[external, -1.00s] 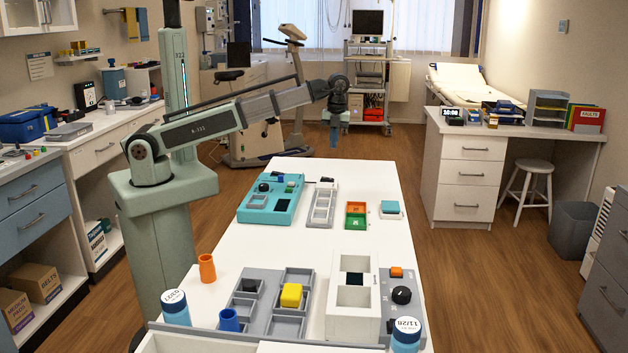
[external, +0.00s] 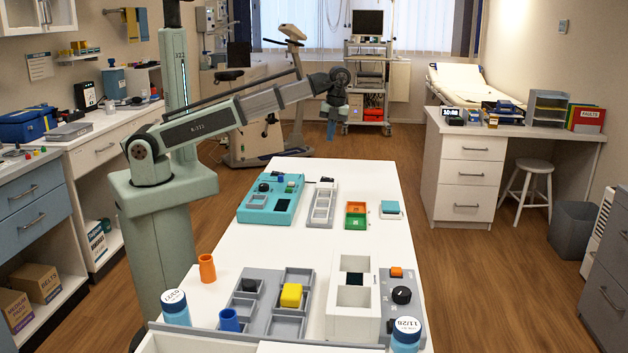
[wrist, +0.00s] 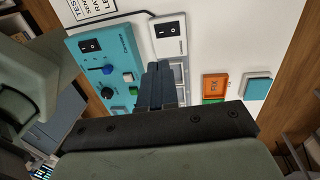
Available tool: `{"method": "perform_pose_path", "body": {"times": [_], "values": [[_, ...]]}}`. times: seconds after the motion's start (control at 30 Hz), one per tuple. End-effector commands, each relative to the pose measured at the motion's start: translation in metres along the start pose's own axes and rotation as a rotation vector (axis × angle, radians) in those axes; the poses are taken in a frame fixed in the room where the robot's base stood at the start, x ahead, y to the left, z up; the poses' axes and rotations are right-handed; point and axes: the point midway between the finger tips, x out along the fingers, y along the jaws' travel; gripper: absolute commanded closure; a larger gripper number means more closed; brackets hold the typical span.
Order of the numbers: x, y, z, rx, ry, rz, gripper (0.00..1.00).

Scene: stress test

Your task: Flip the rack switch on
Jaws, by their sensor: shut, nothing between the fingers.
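The grey rack (external: 321,206) is a narrow tray with slots near the far end of the white table. A black rocker switch (wrist: 167,30) sits on its pale end plate in the wrist view; which way it is tipped is hard to tell. My gripper (external: 331,136) is shut and empty, in the air above and beyond the far end of the table. In the wrist view its closed fingers (wrist: 160,70) cover part of the rack's slots, just below the switch plate in the picture. I see no contact with the switch.
Left of the rack is a teal console (external: 284,218) with its own black rocker switch (wrist: 88,45), a knob and a blue lever. Right of it are an orange-and-green tray (external: 357,224) and a teal-topped block (external: 390,208). Grey trays (external: 250,305) and bottles stand nearer.

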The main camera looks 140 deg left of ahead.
Motion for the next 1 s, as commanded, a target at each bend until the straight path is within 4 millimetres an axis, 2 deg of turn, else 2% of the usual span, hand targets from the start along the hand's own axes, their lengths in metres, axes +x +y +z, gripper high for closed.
{"method": "perform_pose_path", "body": {"times": [0.23,0.37,0.47,1.0], "values": [[0.001,0.000,0.000,0.000,0.000,-0.001,1.00],[0.008,0.000,0.000,0.000,0.000,-0.001,1.00],[0.019,0.001,0.000,0.000,0.000,0.000,1.00],[0.103,0.001,0.000,0.000,0.000,0.001,1.00]]}}
